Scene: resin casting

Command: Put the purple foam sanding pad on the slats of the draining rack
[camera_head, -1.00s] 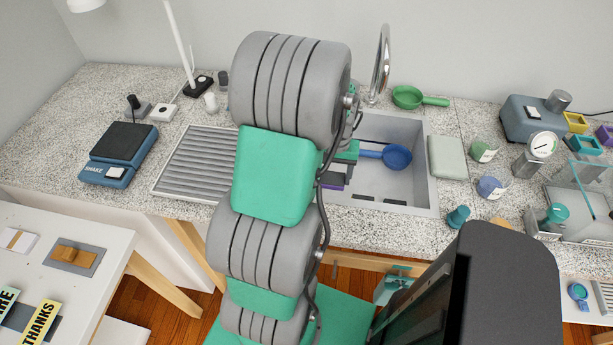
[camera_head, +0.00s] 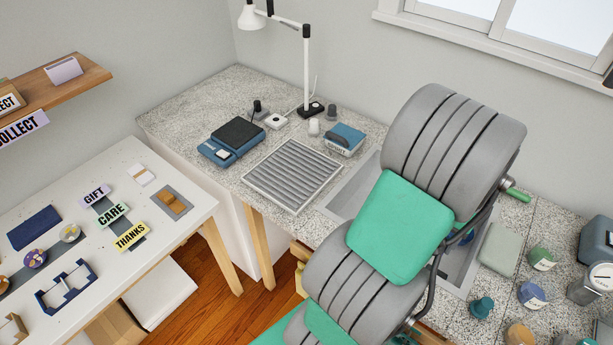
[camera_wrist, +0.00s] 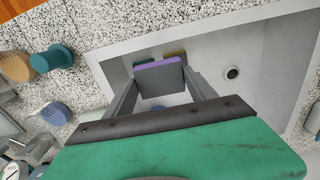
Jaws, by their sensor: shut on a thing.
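The purple foam sanding pad (camera_wrist: 159,77) shows in the wrist view as a grey block with a purple edge. My gripper (camera_wrist: 158,90) is shut on it, one finger on each side, with the grey sink basin behind. In the head view my arm hides both the gripper and the pad. The draining rack (camera_head: 292,174), with grey slats in a pale frame, lies on the speckled counter left of the sink. Its slats look bare.
A blue scale (camera_head: 231,142) stands left of the rack and a blue box (camera_head: 345,138) behind its right end. A white lamp (camera_head: 306,70) rises behind. The sink (camera_head: 353,190) is partly hidden by my arm. Several cups stand on the right counter.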

